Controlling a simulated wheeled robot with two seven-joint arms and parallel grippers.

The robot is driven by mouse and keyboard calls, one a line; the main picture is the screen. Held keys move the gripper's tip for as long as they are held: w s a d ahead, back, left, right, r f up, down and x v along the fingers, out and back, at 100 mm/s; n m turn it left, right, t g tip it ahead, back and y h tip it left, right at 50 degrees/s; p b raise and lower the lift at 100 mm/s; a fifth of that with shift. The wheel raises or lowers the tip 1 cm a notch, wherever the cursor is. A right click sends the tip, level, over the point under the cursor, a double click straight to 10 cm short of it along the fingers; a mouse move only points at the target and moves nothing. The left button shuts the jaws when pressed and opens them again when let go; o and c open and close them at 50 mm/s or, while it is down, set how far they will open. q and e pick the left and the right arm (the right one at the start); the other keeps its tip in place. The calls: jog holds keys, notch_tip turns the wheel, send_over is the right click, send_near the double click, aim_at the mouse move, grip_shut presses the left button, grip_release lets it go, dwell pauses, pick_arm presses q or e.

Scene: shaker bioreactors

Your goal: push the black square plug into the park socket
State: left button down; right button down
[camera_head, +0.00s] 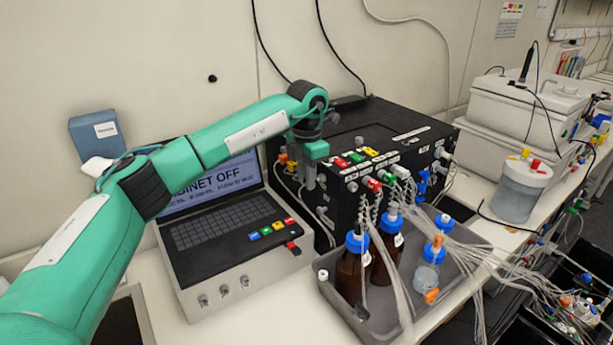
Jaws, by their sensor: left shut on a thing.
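My left gripper (310,182) points down at the front left corner of the black box (395,125), close to its front face. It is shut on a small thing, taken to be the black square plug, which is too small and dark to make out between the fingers. The box carries rows of coloured connectors (372,184) on its top and front, with several cables. I cannot tell which opening is the park socket; it may be hidden behind my gripper. My right gripper is not in view.
A grey console (245,283) with an open screen lies left of the box, under my left arm. A grey tray (420,320) with brown bottles (350,272), a clear bottle (428,268) and many tubes stands in front. White cases (520,105) stand at the right.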

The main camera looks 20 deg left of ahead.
pick_arm(q)
jog(key=shift+w+d, duration=0.25)
jog(key=shift+w, duration=0.1)
dwell(0.3)
jog(key=c, duration=1.2)
grip_release()
notch_tip(320, 180, up, 14)
jog(key=b, duration=0.4)
jog(key=shift+f, duration=0.15)
